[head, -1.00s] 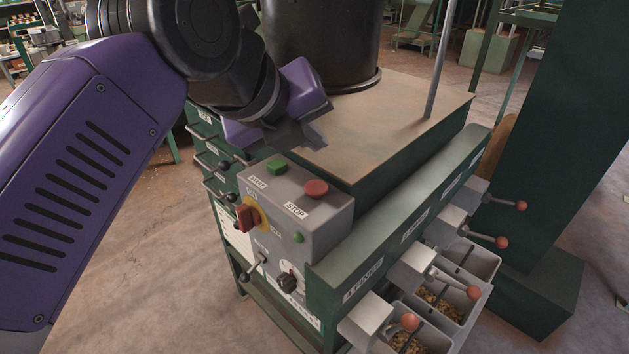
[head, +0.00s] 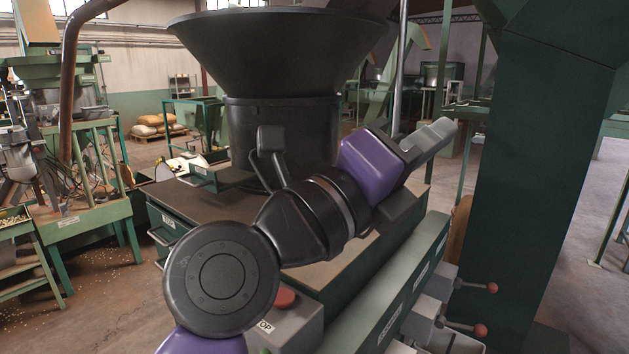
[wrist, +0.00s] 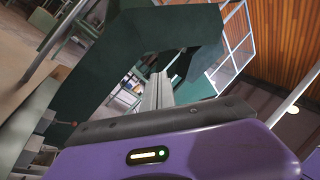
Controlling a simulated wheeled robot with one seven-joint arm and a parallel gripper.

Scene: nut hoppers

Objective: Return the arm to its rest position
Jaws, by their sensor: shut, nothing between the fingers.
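My gripper (head: 437,137) is raised in the head view, above the right side of the machine's table top, pointing up and to the right. Its fingers are together with nothing between them. My purple and black arm reaches up from the bottom of the head view. In the wrist view the grey fingers (wrist: 158,92) also show close together, in front of a dark green frame.
A large black hopper (head: 280,45) stands behind my arm. A green column (head: 540,170) rises to the right of the gripper. Levers with red knobs (head: 480,330) line the machine's right side. A red button (head: 285,298) shows below my arm.

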